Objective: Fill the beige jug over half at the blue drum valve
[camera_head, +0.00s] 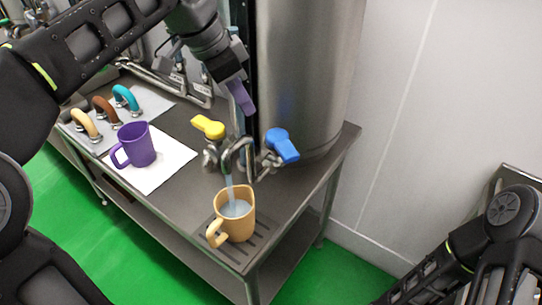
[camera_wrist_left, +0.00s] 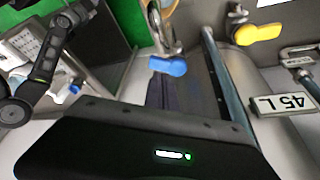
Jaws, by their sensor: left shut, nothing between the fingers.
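The beige jug (camera_head: 246,226) stands upright on the drain grate below the taps, handle toward the lower left. A thin pale stream (camera_head: 228,184) runs into it, and pale liquid (camera_head: 236,208) shows inside; the exact level is hard to judge. The blue valve handle (camera_head: 283,146) sits right of the spouts; a blue handle also shows in the left wrist view (camera_wrist_left: 167,66). My left gripper (camera_head: 244,100) is shut and empty, above and behind the taps, apart from the jug and blue handle. My right arm shows at lower right; its gripper is out of view.
A yellow valve handle (camera_head: 208,127) sits left of the spouts. A purple mug (camera_head: 136,144) stands on a white mat (camera_head: 165,170). Tan, brown and teal handles (camera_head: 126,97) stand at the back left. A steel drum (camera_head: 305,75) rises behind the taps.

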